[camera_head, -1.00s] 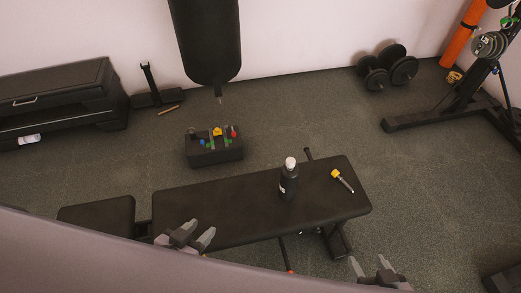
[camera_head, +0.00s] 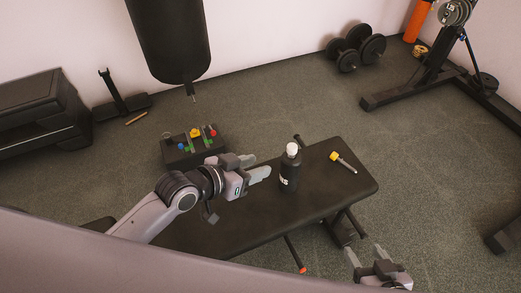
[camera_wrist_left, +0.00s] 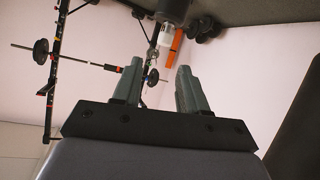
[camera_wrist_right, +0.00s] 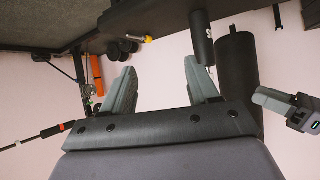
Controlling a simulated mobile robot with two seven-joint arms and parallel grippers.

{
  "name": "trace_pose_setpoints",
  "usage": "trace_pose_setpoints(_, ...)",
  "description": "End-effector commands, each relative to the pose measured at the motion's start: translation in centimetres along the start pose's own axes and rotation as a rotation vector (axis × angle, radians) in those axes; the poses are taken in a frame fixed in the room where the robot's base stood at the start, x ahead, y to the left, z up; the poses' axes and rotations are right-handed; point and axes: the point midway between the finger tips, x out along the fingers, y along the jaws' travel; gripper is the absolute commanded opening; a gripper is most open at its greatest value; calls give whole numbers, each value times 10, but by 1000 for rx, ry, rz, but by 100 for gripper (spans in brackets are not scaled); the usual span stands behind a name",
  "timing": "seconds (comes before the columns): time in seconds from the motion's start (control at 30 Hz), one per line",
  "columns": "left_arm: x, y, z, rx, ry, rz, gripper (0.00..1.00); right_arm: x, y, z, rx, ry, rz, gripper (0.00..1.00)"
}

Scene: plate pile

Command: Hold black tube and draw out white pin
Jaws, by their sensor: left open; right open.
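The black tube (camera_head: 287,176) stands upright on the black bench, with the white pin (camera_head: 292,149) showing at its top. My left gripper (camera_head: 260,167) is open and empty just left of the tube, apart from it. In the left wrist view the tube (camera_wrist_left: 173,11) and white pin (camera_wrist_left: 166,36) appear inverted beyond the open fingers. My right gripper (camera_head: 365,254) is open and empty, low at the right near the bench's front end. The right wrist view shows the tube (camera_wrist_right: 203,40) above a fingertip; its pin is hidden there.
The bench top (camera_head: 330,188) bears a yellow-headed metal piece (camera_head: 343,161) right of the tube. A dark box with coloured items (camera_head: 191,147) stands behind the bench. A punching bag (camera_head: 168,40) hangs at the back. Dumbbells (camera_head: 355,47) and a rack stand at the back right.

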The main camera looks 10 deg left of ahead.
Motion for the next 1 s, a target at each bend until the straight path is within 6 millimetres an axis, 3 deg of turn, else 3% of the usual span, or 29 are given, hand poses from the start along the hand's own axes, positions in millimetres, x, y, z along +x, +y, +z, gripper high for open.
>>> trace_pose_setpoints(0.1,20,-2,-6,55,-9,60,43,15,0,14,-5,11,-3,60)
trace_pose_setpoints(0.4,45,-9,-23,181,-84,172,43,38,-9,36,-11,25,-28,60)
trace_pose_setpoints(0.87,49,-34,-36,305,-215,226,43,58,-16,59,-11,35,-46,60)
trace_pose_setpoints(0.93,48,-35,-37,308,-222,228,43,59,-18,54,-11,48,-51,82)
trace_pose_setpoints(0.97,48,-35,-37,309,-224,229,43,60,-18,52,-11,51,-52,89)
trace_pose_setpoints(1.0,47,-35,-38,309,-225,229,43,62,-18,52,-12,52,-54,89)
